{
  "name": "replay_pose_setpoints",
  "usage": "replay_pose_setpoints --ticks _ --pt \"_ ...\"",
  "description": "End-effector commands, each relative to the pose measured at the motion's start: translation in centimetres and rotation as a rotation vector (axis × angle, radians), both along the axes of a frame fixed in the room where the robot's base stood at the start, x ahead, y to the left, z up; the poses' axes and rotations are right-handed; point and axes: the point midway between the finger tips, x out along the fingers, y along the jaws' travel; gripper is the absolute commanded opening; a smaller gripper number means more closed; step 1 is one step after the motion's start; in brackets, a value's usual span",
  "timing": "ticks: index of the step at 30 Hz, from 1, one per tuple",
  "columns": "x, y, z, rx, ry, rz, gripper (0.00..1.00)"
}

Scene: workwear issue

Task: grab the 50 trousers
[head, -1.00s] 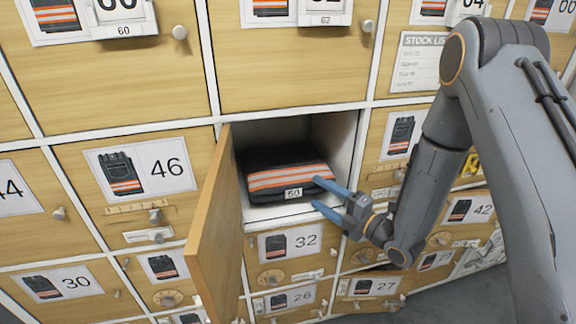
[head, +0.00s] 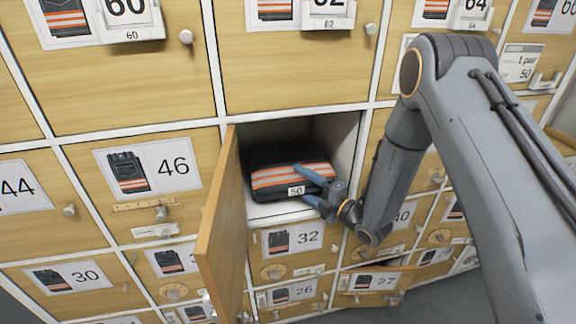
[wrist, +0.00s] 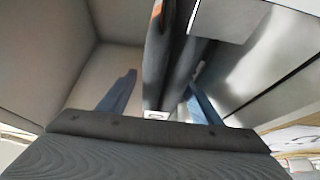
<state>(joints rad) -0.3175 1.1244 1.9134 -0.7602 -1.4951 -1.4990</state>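The 50 trousers (head: 272,177) are a dark folded stack with orange and pale stripes and a white "50" tag. They lie in the open compartment (head: 345,140) in the middle of the head view. My gripper (head: 304,183) is at their front right corner, one blue finger above and one below that edge. In the wrist view the edge of the trousers (wrist: 160,60) stands between the two fingers. The fingers are apart, with a visible gap between one finger and the cloth. The far end of the other finger is partly hidden by the trousers.
The compartment's wooden door (head: 220,220) stands open on the left. Closed numbered doors surround it, such as 46 (head: 140,175) and 32 (head: 290,240), with knobs and latches sticking out. The compartment has free room above the trousers.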

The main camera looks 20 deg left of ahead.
Motion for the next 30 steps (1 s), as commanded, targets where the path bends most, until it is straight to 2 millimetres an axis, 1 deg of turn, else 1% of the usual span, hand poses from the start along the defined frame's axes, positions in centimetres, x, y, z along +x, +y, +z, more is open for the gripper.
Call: replay_pose_setpoints --ticks 1,8,9,10,20,23,30 --pt "0.0 0.0 0.0 0.000 0.000 0.000 0.49" --pt "0.0 0.0 0.0 0.000 0.000 0.000 0.10" --pt "0.0 0.0 0.0 0.000 0.000 0.000 0.04" --pt "0.0 0.0 0.0 0.000 0.000 0.000 0.00" --pt "0.1 0.0 0.4 0.003 -0.004 0.000 0.00" --pt "0.1 0.0 1.1 0.003 -0.005 -0.001 0.00" --pt "0.1 -0.1 4.0 0.003 -0.006 -0.002 0.00"
